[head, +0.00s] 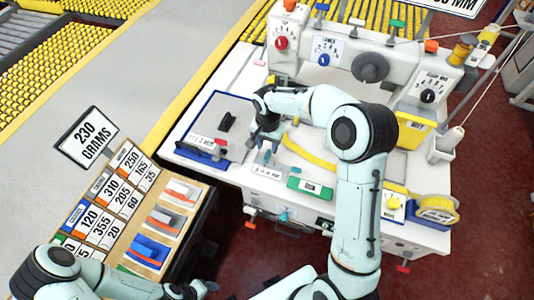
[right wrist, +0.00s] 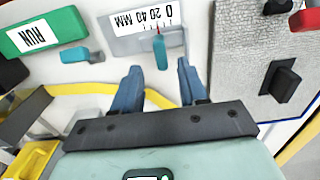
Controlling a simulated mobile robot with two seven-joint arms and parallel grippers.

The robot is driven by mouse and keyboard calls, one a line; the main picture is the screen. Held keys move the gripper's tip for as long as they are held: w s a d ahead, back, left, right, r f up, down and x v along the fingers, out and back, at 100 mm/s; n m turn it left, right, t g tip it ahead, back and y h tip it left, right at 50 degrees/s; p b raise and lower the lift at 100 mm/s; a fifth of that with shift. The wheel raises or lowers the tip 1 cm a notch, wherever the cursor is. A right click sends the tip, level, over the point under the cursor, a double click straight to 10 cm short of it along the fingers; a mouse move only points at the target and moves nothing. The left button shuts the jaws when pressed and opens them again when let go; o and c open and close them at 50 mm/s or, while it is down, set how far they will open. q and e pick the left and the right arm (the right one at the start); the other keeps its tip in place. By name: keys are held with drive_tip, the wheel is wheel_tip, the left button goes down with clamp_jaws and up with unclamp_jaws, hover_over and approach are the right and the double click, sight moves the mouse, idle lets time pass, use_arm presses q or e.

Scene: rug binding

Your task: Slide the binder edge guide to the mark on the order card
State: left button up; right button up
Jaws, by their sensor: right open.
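The binder edge guide seems to be the teal tab with a red pointer (right wrist: 160,50), on a grey plate with a 0-20-40 MM scale (right wrist: 120,42). In the head view the plate (head: 267,172) lies on the white machine's front deck. I cannot tell which card is the order card; a cropped MM sign (head: 450,4) is at top right.
A green RUN block (right wrist: 42,34) with a teal lever sits beside the scale. A yellow strip (head: 308,148) crosses the deck. A grey textured pad with a black knob (right wrist: 285,83) is on the other side. A 230 GRAMS sign (head: 88,135) stands over number cards at left.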

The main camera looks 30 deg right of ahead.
sight(267, 154)
wheel_tip(267, 154, down, 6)
drive_tip(key=shift+f, duration=0.1)
